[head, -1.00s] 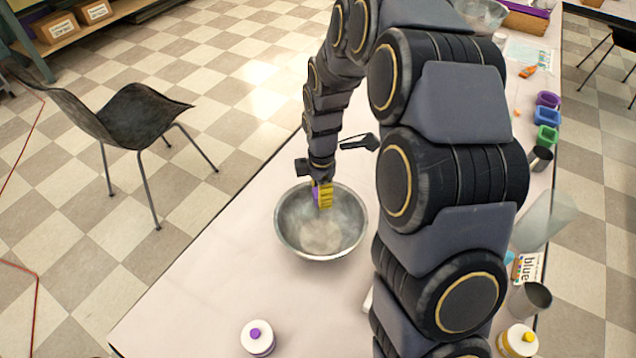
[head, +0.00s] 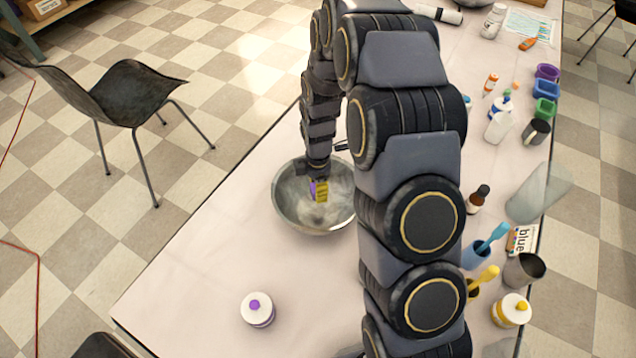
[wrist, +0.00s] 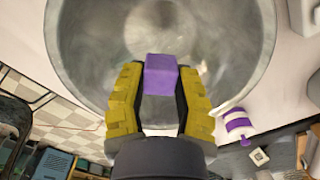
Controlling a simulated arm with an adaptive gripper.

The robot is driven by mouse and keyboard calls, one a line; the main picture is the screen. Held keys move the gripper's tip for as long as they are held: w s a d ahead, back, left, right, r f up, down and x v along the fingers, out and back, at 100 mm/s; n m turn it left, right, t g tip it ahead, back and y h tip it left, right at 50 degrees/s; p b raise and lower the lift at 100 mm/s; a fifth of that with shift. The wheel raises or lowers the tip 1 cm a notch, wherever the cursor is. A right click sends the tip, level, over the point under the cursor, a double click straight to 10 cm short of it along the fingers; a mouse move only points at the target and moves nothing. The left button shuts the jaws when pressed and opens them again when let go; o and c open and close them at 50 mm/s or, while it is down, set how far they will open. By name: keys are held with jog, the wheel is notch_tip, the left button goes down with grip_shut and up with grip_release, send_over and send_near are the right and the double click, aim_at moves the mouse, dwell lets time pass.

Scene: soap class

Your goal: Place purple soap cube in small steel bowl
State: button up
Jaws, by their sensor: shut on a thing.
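The purple soap cube (wrist: 160,75) is between the yellow fingertips of my gripper (wrist: 158,88), which is shut on it. In the head view a bit of the purple cube (head: 312,188) shows beside the yellow finger pads of my gripper (head: 319,190). The steel bowl (head: 290,218) stands on the table, and my gripper points down into its opening. In the wrist view the bowl (wrist: 75,60) fills the upper part, with the cube in front of its interior. Whether the cube touches the bowl's inside cannot be told.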

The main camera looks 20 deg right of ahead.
jog(key=o, duration=0.9)
notch_tip(320, 180, up, 6)
jog(key=shift+w+r, duration=0.1)
jog(key=shift+r, duration=0.45)
